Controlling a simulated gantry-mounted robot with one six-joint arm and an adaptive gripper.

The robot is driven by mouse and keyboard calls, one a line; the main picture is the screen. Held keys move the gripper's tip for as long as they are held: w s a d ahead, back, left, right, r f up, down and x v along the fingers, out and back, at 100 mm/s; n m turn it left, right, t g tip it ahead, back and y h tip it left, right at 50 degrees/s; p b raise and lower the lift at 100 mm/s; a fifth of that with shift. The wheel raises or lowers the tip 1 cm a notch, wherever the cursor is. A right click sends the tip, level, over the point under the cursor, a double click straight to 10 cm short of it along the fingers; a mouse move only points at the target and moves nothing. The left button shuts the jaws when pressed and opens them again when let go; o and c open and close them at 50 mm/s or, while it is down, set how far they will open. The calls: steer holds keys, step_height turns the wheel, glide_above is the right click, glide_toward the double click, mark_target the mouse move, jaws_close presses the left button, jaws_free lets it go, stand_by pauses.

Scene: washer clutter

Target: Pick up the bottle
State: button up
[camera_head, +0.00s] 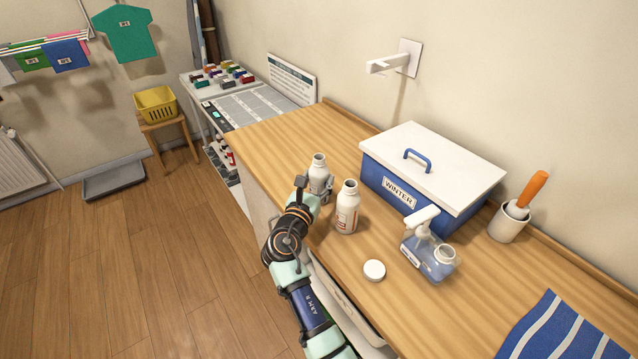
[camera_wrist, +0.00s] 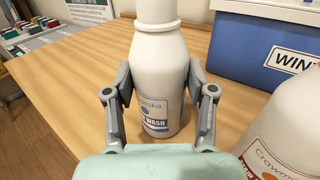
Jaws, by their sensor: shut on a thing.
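A white bottle (camera_head: 317,172) with an open neck stands upright on the wooden counter near its front edge. In the wrist view the bottle (camera_wrist: 161,75) has a grey-blue label with "WASH" on it. My gripper (camera_head: 316,188) reaches it from the front edge, and in the wrist view my gripper (camera_wrist: 160,100) has a finger on each side of the bottle, shut on its body. The bottle's base appears to be on or very near the counter. A second white bottle (camera_head: 347,208) with a red-brown label stands just to the right, and also shows in the wrist view (camera_wrist: 290,135).
A blue "WINTER" box (camera_head: 398,193) with a white lid stands behind. A clear spray bottle (camera_head: 432,258), a round white cap (camera_head: 374,270), a white cup (camera_head: 508,224) with an orange handle and a striped blue cloth (camera_head: 560,330) lie right. The counter is clear to the left.

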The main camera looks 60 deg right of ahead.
step_height(320, 180, up, 20)
steer(key=p, duration=0.8)
steer(key=shift+w, duration=0.1)
